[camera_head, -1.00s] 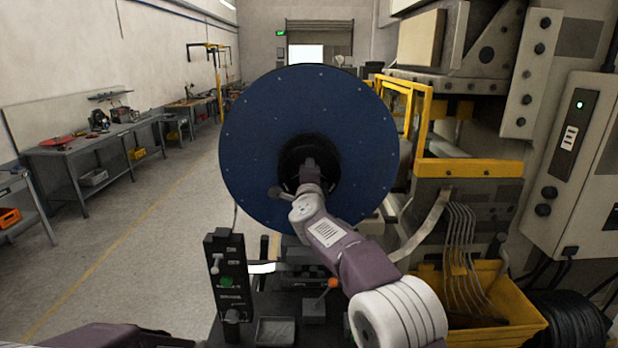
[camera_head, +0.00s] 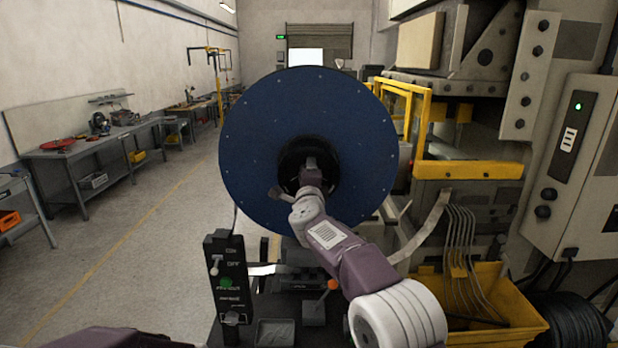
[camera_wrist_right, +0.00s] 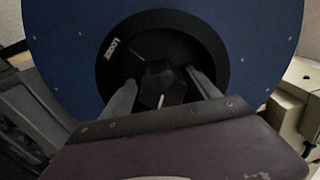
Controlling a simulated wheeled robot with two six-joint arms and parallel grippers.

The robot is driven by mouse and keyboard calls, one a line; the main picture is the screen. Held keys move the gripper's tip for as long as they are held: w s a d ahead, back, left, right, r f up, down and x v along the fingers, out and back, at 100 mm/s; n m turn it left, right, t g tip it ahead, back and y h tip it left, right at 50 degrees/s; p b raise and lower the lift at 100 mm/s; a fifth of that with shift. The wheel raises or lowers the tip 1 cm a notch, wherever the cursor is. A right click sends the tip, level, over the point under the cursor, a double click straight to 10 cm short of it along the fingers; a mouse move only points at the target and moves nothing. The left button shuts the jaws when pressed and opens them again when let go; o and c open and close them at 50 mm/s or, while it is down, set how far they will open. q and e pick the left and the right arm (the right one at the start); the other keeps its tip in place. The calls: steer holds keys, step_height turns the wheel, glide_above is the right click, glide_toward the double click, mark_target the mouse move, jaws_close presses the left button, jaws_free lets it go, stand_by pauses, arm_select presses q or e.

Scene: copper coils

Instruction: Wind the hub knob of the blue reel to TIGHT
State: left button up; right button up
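The blue reel (camera_head: 255,130) stands upright in front of me, with a dark round hub recess in its middle. In the right wrist view the black hub knob (camera_wrist_right: 160,78) sits in that recess, with a pale line on its lower part. A white LOOSE label (camera_wrist_right: 113,49) and a pale mark are on the recess plate at the upper left of the knob. My right gripper (camera_wrist_right: 161,82) has one finger on each side of the knob, with narrow dark gaps visible, so it looks open around it. No TIGHT label shows. My left gripper is out of view.
A black control panel (camera_head: 225,285) with a green button stands at the lower left of the reel. A yellow bin (camera_head: 525,318) and a machine with a yellow frame (camera_head: 470,169) are on the right. Workbenches (camera_head: 85,155) line the left wall; the floor between is clear.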

steer(key=shift+s+b, duration=0.25)
steer(key=shift+b, duration=0.15)
steer(key=s+b, duration=0.4)
steer(key=s, duration=0.4)
steer(key=shift+s, duration=0.3)
